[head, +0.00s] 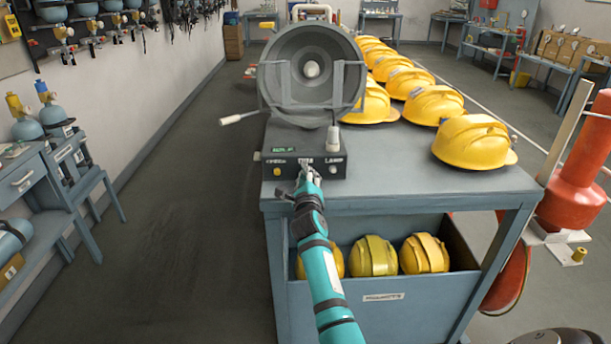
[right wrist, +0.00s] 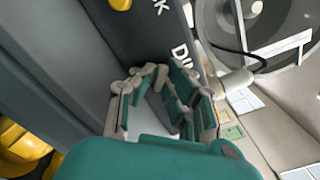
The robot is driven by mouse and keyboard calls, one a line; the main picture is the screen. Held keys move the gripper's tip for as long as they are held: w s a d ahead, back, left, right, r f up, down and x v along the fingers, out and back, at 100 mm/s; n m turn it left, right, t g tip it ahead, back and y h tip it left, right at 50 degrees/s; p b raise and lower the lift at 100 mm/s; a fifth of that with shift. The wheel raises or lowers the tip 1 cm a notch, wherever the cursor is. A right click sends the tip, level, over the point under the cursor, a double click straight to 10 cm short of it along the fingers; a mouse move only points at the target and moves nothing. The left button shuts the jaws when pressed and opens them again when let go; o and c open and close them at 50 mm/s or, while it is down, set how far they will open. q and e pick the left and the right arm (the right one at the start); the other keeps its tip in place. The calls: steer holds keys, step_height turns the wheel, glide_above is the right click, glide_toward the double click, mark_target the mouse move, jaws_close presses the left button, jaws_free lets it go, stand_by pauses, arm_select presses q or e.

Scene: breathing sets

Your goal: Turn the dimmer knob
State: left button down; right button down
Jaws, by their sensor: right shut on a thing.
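The dark control box (head: 266,160) stands at the near end of the grey table, under a big round lamp (head: 312,68). My right gripper (head: 307,170) reaches the middle of the box's front, below a label. In the right wrist view the fingers (right wrist: 160,88) are closed in against the panel beside lettering that starts "DI". They are shut on the dimmer knob, which they hide almost wholly. How far the knob is turned cannot be seen. My left gripper is not in view.
A yellow button (head: 277,172) and a pale knob (head: 333,170) flank the gripper. A white-handled lever (head: 333,138) stands just above the box. Several yellow helmets (head: 472,142) line the table, and more lie on the shelf below. The aisle floor (head: 170,200) at left is clear.

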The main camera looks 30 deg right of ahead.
steer(key=m+p, duration=0.1)
steer(key=m, duration=0.3)
steer(key=shift+m, duration=0.4)
steer(key=m+p, duration=0.1)
steer(key=m, duration=0.3)
steer(key=shift+m, duration=0.3)
steer(key=shift+f, duration=0.1)
steer(key=c, duration=1.4)
jaws_free()
steer(key=v, duration=1.2)
steer(key=shift+s, duration=0.1)
